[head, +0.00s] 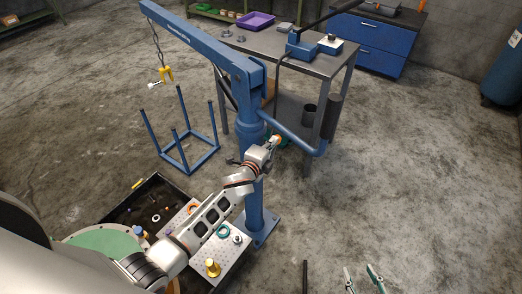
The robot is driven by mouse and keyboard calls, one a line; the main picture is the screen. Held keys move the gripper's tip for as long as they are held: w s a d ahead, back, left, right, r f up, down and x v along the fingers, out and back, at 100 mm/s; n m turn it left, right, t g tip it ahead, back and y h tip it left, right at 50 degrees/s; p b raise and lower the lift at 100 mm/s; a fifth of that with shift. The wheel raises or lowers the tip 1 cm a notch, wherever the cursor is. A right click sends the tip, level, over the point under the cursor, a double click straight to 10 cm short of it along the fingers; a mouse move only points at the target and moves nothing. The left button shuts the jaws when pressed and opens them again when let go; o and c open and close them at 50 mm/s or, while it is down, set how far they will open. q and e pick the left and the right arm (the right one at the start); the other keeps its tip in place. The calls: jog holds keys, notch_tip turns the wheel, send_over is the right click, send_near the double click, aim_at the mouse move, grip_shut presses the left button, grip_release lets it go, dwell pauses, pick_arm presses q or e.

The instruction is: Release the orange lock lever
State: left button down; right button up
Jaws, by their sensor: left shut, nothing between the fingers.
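My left arm reaches across the blue crane's upright column (249,128). My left gripper (279,142) is at its far end, just right of the column and below the crane's side handle. It is small in view and shut with nothing in it. A small orange spot (278,138) shows right at the gripper; it may be the orange lock lever, but its shape and position are not clear, and I cannot tell whether the gripper touches it. My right gripper (362,276) is at the bottom edge, its two fingers apart and empty, far from the column.
The crane's boom (205,45) carries a yellow hook (166,75) on a chain. A blue frame stand (187,161) is below it. A grey workbench (270,42) stands behind the column. A black tray (150,192) lies at left. Floor to the right is clear.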

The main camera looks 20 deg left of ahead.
pick_arm(q)
jog(key=x, duration=0.2)
jog(key=b+x, duration=0.1)
jog(key=shift+w+d+f, duration=0.1)
jog(key=shift+w+d, duration=0.15)
jog(key=shift+d, duration=0.15)
jog(key=shift+w+d+f, duration=0.15)
jog(key=shift+w+d, duration=0.05)
jog(key=shift+w, duration=0.45)
jog(key=shift+g+y, duration=0.3)
jog(key=shift+g, duration=0.5)
jog(key=shift+w+d+f+b, duration=0.2)
jog(key=shift+w+d+f, duration=0.15)
jog(key=shift+w+f, duration=0.5)
jog(key=shift+w+d+f+b, duration=0.25)
jog(key=shift+w+f, duration=0.4)
jog(key=shift+w, duration=0.35)
pick_arm(e)
jog(key=shift+w+d+f, duration=0.15)
jog(key=shift+w+f, duration=0.1)
jog(key=shift+f, duration=0.4)
jog(key=shift+w+d+f, duration=0.15)
jog(key=shift+w+f, duration=0.05)
jog(key=shift+f, duration=0.45)
pick_arm(q)
jog(key=shift+d, duration=0.1)
jog(key=v, duration=1.2)
